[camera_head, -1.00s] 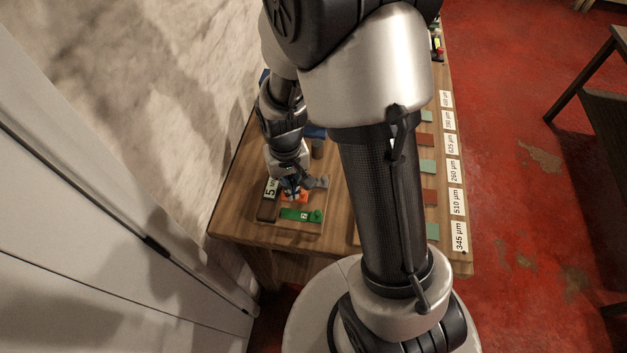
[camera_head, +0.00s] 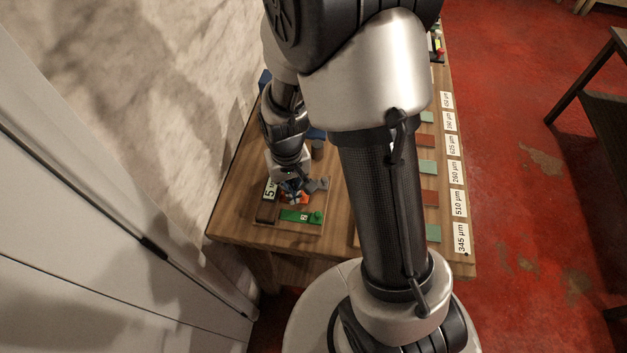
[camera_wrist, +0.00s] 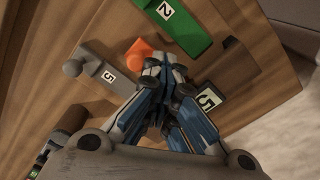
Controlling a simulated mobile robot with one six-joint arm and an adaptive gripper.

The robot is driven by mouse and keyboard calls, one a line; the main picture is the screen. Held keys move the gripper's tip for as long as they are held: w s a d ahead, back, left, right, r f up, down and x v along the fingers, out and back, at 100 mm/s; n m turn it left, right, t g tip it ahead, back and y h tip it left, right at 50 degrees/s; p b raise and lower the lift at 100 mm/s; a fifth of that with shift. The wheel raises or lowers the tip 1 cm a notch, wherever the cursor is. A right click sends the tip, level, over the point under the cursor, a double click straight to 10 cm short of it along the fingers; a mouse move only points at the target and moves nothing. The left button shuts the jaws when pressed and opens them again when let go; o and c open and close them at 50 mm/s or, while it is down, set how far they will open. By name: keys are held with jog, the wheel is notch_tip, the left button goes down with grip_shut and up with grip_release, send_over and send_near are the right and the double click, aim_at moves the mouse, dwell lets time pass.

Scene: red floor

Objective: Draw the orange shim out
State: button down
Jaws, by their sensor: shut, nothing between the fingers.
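The orange shim (camera_wrist: 138,53) shows in the wrist view just left of my fingertips, between a grey piece and a green piece; part of it is hidden behind the fingers. In the head view only small bits of orange (camera_head: 303,199) show below my gripper (camera_head: 290,188). My gripper (camera_wrist: 167,72), with blue fingers, is shut and empty, pointing down over the board close to the shim. I cannot tell whether the fingertips touch it.
The grey piece (camera_wrist: 100,70) with a numbered tag and the green piece (camera_wrist: 185,25) flank the shim. A label (camera_wrist: 209,99) lies right of my fingers. In the head view, coloured pieces and thickness labels (camera_head: 460,202) line the table's right side.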

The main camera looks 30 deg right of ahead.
aim_at(309, 202)
jog(key=shift+s+d+f, duration=0.15)
jog(key=shift+s+d, duration=1.3)
jog(key=shift+d, duration=0.2)
jog(key=shift+w+a, duration=0.2)
jog(key=shift+a, duration=0.05)
jog(key=shift+w+r+p, duration=0.1)
jog(key=shift+r+p, duration=0.3)
jog(key=shift+r, duration=0.15)
notch_tip(309, 202, up, 6)
jog(key=p, duration=0.5)
jog(key=shift+w+r, duration=0.1)
